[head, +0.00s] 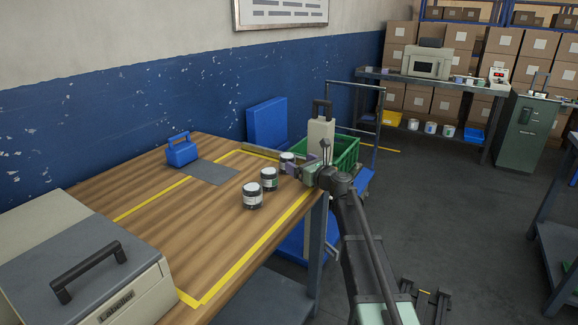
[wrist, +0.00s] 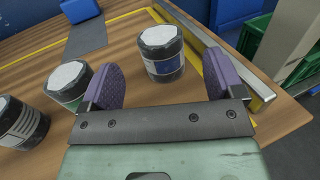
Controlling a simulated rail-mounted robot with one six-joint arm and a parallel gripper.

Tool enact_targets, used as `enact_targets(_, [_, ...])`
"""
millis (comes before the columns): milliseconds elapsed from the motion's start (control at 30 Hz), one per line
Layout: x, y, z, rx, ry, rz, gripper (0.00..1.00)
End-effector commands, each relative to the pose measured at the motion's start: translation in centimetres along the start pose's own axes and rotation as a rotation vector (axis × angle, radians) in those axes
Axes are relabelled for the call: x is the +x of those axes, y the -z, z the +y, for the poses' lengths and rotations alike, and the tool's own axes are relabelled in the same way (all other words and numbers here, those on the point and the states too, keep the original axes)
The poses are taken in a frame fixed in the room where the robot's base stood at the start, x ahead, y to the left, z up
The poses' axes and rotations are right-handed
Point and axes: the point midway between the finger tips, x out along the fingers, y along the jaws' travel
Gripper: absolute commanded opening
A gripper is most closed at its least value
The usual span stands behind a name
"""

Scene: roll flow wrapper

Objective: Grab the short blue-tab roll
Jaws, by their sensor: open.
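A squat dark roll with a white top and a blue-and-white label (wrist: 163,52) stands upright on the wooden table, at the upper middle of the wrist view. In the head view it shows as a small white-topped roll (head: 287,159), partly hidden by my gripper. My gripper (wrist: 163,66) is open, with its purple fingers to the left and right of this roll. The fingers look apart from it. In the head view my gripper (head: 299,165) is low over the table's right end. A green-label roll (wrist: 72,82) and a grey-label roll (wrist: 20,122) stand to the left.
Yellow tape (head: 247,258) marks the wooden tabletop (head: 190,235). A metal rail (wrist: 226,62) runs along the edge close to the right finger. A blue case (head: 181,150) and a grey mat (head: 212,172) lie farther back. A green crate (head: 346,153) stands beyond the table.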

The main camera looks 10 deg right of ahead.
Motion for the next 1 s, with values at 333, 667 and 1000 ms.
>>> enact_targets(333, [3.4,-0.2,0.0,-0.002,-0.002,0.001,0.87])
enact_targets(667, [7.1,-0.3,0.2,-0.003,-0.001,0.001,0.87])
enact_targets(1000, [7.1,-0.3,0.2,-0.003,-0.001,0.001,0.49])
